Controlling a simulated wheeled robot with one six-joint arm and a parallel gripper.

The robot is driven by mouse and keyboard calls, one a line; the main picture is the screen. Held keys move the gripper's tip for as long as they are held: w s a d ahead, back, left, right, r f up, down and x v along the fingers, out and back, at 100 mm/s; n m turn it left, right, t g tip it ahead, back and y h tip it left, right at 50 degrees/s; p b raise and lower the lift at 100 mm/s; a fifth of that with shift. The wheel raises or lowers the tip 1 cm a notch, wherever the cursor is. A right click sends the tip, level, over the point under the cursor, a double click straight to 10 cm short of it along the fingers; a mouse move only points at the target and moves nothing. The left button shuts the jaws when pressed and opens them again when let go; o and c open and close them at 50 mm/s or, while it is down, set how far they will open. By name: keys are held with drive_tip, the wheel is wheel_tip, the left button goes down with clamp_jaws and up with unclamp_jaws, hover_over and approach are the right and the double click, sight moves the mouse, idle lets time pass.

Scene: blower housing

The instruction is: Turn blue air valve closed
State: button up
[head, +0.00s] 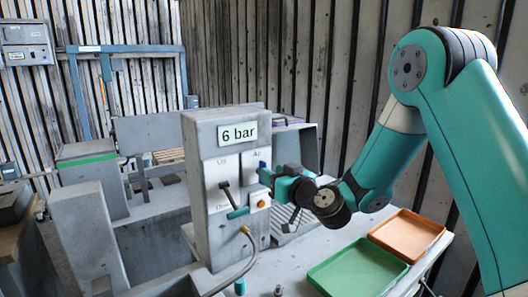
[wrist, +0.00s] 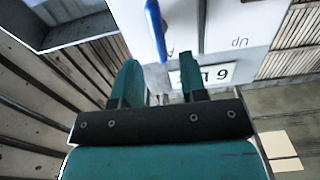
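The blue air valve lever (wrist: 155,28) shows as a narrow blue bar on the pale panel in the wrist view, which looks upside down. In the head view a small bit of blue (head: 262,165) shows beside the fingers, under a partly hidden label starting with "A". My gripper (wrist: 160,72) is open, with its two teal fingers apart and nothing visibly held between them. The lever lies beyond the fingertips, roughly in line with the gap; I cannot tell whether they touch. In the head view my gripper (head: 270,178) is close in front of the panel's right side and hides most of the valve.
The grey control housing (head: 196,150) carries a "6 bar" sign (head: 238,134), a black lever (head: 226,196) and an orange button (head: 261,204). A hose (head: 246,258) runs below. A green tray (head: 356,268) and an orange tray (head: 408,234) lie on the bench at right.

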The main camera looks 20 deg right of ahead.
drive_tip(key=shift+p+x, duration=2.55)
drive_tip(key=shift+p, duration=0.05)
clamp_jaws()
